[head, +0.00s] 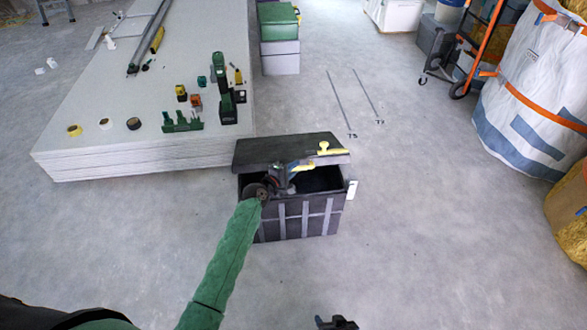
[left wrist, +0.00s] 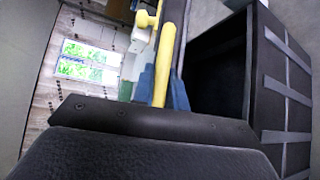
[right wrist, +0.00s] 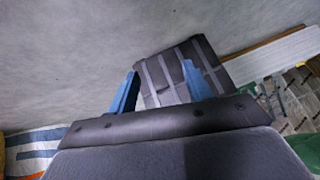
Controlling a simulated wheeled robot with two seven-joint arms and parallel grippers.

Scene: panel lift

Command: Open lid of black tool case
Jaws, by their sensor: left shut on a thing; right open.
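The black tool case (head: 295,222) stands on the floor with pale straps down its front. Its lid (head: 275,150) is raised and tilted, and a dark opening shows below it. A yellow handle (head: 332,152) runs along the lid's edge. My left gripper (head: 301,166) is shut on this handle. In the left wrist view the yellow handle (left wrist: 165,60) passes between the blue fingers (left wrist: 162,88), with the dark interior to the right. My right gripper (head: 337,322) is open and empty, apart from the case; its blue fingers (right wrist: 160,90) stand wide in the right wrist view.
A stack of pale panels (head: 130,150) with tools on top lies left of the case. A green and grey box (head: 280,50) stands behind it. An orange hand truck (head: 480,50) and a white bag (head: 535,90) stand at right. Floor right of the case is clear.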

